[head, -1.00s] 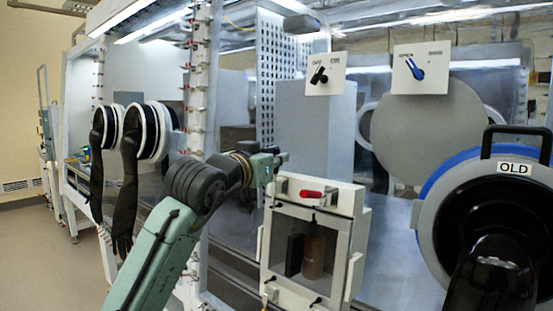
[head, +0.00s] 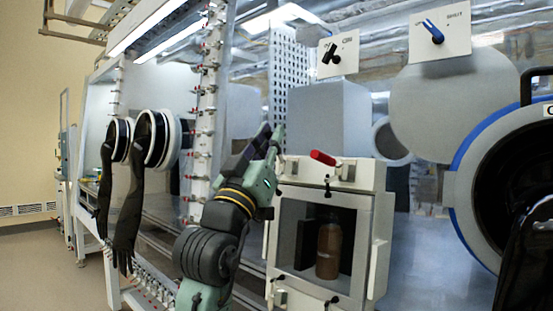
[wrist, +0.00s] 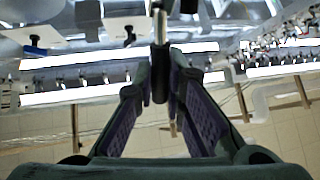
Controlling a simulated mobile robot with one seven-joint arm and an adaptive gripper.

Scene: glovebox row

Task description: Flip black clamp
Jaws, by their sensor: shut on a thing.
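My gripper (head: 271,136) points upward beside the upper left corner of a pale box (head: 380,232) with a window. In the wrist view my gripper (wrist: 163,72) has its two purple-lined fingers converging on a dark, rod-like handle, apparently the black clamp (wrist: 160,82), with a pale stem beyond it. My gripper is shut on it. In the head view I cannot make out the held clamp apart from the dark fingers. Another small black clamp (head: 328,188) sits at the top of the box's window frame.
A red lever (head: 322,158) tops the box, and a brown bottle (head: 328,250) stands inside. A black switch (head: 331,53) and blue switch (head: 433,32) are above. Black gloves (head: 130,200) hang left. A large round port (head: 470,200) is at right.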

